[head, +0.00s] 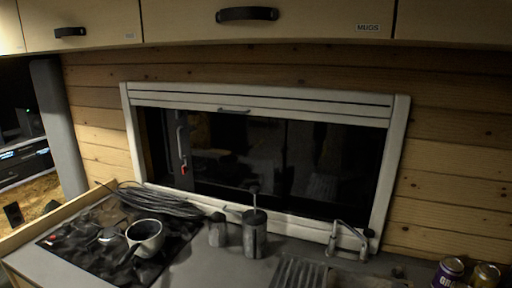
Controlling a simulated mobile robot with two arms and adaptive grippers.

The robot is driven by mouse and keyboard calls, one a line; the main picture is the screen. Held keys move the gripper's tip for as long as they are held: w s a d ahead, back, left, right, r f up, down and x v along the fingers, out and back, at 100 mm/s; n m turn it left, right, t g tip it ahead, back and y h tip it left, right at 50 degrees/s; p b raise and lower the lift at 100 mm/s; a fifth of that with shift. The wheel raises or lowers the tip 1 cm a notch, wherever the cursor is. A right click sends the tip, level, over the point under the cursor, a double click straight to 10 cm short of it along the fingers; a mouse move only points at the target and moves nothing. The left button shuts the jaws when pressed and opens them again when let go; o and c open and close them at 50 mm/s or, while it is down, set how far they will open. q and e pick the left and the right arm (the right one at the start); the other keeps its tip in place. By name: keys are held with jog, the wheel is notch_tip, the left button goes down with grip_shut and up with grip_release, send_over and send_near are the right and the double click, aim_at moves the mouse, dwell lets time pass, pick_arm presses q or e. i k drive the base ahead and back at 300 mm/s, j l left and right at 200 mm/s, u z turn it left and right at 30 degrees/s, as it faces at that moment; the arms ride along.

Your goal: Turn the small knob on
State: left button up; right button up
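I cannot clearly make out the small knob in the head view. A dark hob or glossy black panel (72,252) lies on the counter at the lower left, and a small reddish spot shows near its left edge, too small to identify. A metal cup or small pot (146,232) stands on the panel and hides part of it. Neither of my grippers is in view.
A coil of dark cable (165,203) lies behind the cup. A small canister (217,231) and a taller one (254,236) stand mid-counter. A tap (345,238) and cans (448,272) are at the right. A closed window (265,165) and overhead cupboards (190,22) bound the counter.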

aim_at(66, 226)
jog(key=u, duration=1.35)
jog(key=i+j+u, duration=0.1)
jog(key=i+j, duration=0.45)
